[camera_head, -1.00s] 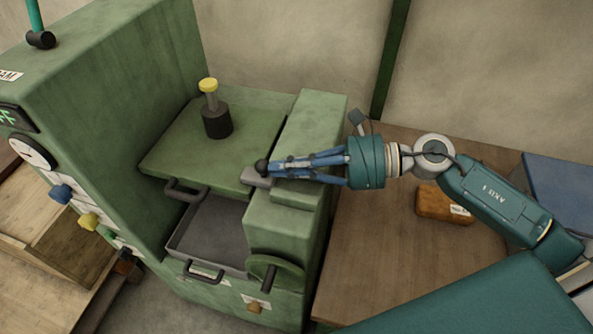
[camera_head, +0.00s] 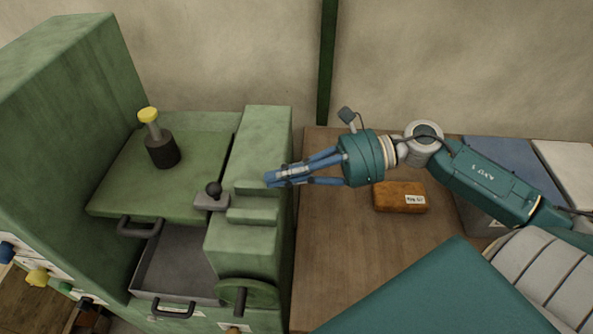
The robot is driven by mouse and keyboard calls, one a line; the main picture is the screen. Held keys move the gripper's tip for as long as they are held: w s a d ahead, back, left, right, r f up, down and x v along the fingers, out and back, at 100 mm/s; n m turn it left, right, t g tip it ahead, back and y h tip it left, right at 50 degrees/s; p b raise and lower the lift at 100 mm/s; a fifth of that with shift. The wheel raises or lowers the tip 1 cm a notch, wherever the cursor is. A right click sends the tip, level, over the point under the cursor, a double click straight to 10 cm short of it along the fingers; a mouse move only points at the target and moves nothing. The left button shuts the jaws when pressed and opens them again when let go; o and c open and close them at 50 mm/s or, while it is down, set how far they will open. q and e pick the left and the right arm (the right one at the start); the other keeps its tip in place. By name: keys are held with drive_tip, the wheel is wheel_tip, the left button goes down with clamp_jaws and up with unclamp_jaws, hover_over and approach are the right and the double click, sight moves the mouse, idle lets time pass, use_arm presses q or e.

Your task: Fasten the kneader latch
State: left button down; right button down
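The green kneader stands at the left, with its flat lid (camera_head: 120,192) lying level. My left gripper is not in view.
A dark weight with a yellow-topped post (camera_head: 161,150) stands on the lid. Below the lid is a grey tray (camera_head: 172,262) with a handle. A green handwheel (camera_head: 247,296) is on the front. An orange-brown labelled block (camera_head: 399,197) lies on the wooden table (camera_head: 335,255).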

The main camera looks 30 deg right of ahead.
drive_tip(key=v, duration=0.3)
drive_tip(key=shift+d, duration=0.2)
drive_tip(key=shift+r, duration=0.1)
idle(0.3)
